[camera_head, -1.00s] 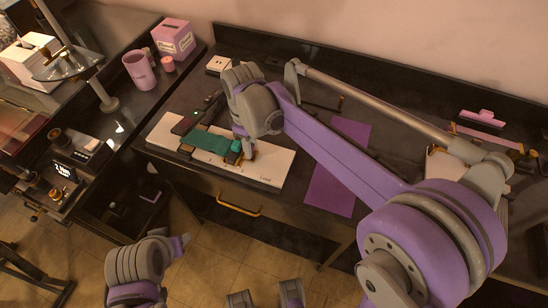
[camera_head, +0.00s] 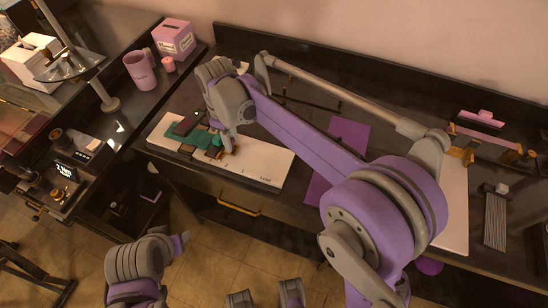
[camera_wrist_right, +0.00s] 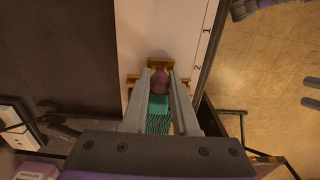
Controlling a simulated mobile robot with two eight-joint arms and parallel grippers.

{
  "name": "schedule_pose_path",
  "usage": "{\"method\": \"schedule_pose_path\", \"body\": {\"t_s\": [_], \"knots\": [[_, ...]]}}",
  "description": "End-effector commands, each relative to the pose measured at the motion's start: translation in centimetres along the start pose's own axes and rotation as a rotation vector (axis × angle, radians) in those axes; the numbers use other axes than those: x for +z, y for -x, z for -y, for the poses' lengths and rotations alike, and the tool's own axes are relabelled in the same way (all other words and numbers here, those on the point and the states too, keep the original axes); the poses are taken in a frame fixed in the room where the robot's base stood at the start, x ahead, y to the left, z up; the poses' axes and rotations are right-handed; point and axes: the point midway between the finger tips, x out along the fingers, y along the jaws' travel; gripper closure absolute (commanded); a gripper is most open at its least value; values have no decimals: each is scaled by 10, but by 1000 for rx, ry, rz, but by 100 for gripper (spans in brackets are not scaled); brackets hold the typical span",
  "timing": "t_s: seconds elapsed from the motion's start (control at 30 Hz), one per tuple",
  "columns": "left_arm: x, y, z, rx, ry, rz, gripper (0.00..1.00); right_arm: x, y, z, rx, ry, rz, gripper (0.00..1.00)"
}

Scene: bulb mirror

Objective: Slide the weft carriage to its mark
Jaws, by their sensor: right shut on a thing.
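The weft carriage (camera_wrist_right: 161,82), a reddish-purple knob with orange brackets beside it, sits on a long white board (camera_head: 262,166) on the dark bench. My right gripper (camera_head: 228,146) is down over it; in the right wrist view its two fingers (camera_wrist_right: 160,76) are shut on the knob. A teal block and a ridged teal strip (camera_wrist_right: 158,113) lie against the carriage; in the head view the teal part (camera_head: 201,138) is just left of the gripper. Numbers and ticks run along the board's front edge.
A purple sheet (camera_head: 345,140) lies right of the board. A mug (camera_head: 140,71) and a pink box (camera_head: 174,38) stand on the left counter. An orange drawer handle (camera_head: 239,205) sticks out below the bench's front edge.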

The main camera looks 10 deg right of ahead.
Motion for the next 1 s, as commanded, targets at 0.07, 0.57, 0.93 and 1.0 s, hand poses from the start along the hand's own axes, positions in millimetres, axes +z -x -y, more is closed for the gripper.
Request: {"method": "schedule_pose_path", "body": {"t_s": [0.07, 0.57, 0.93, 1.0], "knots": [[-1, 1, 0, 0, 0, -1, 50, -5, 1, 0, 1, 1, 0, 100], [-4, 5, 0, 0, 0, -3, 50, -28, 1, 0, 1, 0, 0, 100], [-4, 4, 0, 0, 0, -3, 50, -28, 0, 0, 1, 0, 0, 42], [-4, 4, 0, 0, 0, -3, 50, -28, 0, 0, 0, 0, 0, 30]]}}
